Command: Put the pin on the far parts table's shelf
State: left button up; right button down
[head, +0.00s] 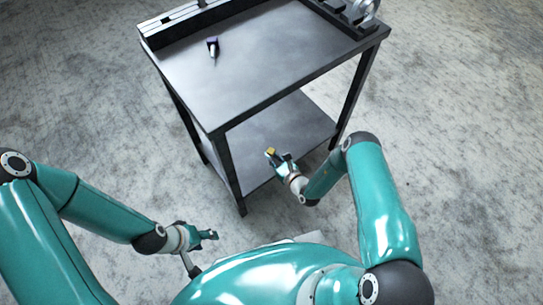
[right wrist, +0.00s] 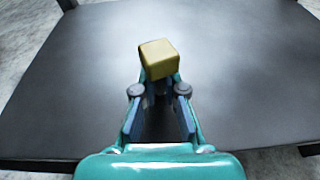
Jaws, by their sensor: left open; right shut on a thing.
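The pin (right wrist: 158,58) shows as a yellow block-shaped end at the fingertips of my right gripper (head: 273,156). My right gripper is shut on it, and the fingers hide the pin's lower part in the right wrist view. The parts table is dark metal, with a top (head: 250,60) and a lower shelf (head: 300,125). In the head view my right gripper is over the shelf's near part, lower in the picture than the tabletop's front edge. The dark shelf surface (right wrist: 245,75) fills the right wrist view behind the pin. I cannot tell the gap. My left gripper (head: 212,235) is open, empty and away from the table.
Table legs (head: 230,175) frame the shelf, which looks bare. Concrete floor surrounds the table.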

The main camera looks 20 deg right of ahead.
jog(key=c, duration=1.2)
grip_release()
jog(key=shift+c, duration=0.2)
